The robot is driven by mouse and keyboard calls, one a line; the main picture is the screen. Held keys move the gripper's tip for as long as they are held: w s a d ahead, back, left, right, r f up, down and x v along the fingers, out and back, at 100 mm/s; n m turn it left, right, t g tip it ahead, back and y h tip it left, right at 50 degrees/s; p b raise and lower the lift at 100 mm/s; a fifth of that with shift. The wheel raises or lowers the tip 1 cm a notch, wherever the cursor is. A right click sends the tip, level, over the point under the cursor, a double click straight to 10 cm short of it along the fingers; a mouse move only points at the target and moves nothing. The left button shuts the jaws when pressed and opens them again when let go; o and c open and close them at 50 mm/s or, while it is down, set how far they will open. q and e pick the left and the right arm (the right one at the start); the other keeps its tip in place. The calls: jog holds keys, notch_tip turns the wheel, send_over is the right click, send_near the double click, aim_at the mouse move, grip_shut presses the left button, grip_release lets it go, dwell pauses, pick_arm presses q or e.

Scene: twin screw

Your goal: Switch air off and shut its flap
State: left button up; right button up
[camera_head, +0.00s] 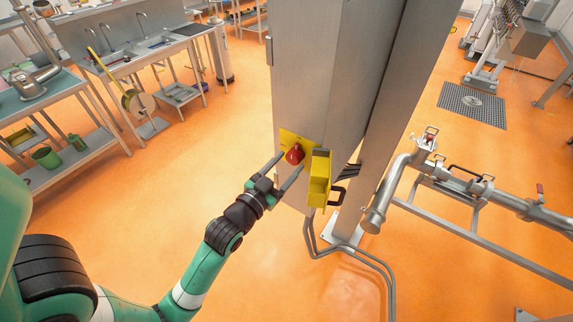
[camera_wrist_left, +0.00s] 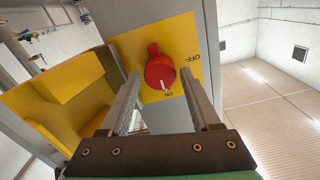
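The red air switch knob (camera_head: 295,153) sits on a yellow plate (camera_head: 287,137) on the steel cabinet. In the left wrist view the knob (camera_wrist_left: 159,72) has its white mark at the ON label; OFF is printed further right. The yellow flap (camera_head: 320,178) stands open to the right of the plate; it fills the left of the wrist view (camera_wrist_left: 60,95). My left gripper (camera_head: 291,163) is open and empty, facing the plate. Its fingertips (camera_wrist_left: 160,72) lie either side of the knob; I cannot tell whether they touch it. My right gripper is out of view.
The steel cabinet (camera_head: 310,70) and a post (camera_head: 405,100) stand behind the plate. Grey conduits (camera_head: 345,247) run below. Steel pipework (camera_head: 470,185) lies to the right, and sinks and benches (camera_head: 150,50) to the left. The orange floor around my arm is open.

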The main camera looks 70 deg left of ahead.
pick_arm(q)
grip_shut()
jog(key=shift+n, duration=0.4)
jog(key=n, duration=0.3)
jog(key=shift+n, duration=0.3)
jog(key=n, duration=0.4)
jog(key=shift+n+b, duration=0.3)
jog(key=shift+b, duration=0.05)
jog(key=n, duration=0.4)
jog(key=shift+b, duration=0.3)
jog(key=shift+r+n, duration=0.1)
jog(key=shift+n, duration=2.4)
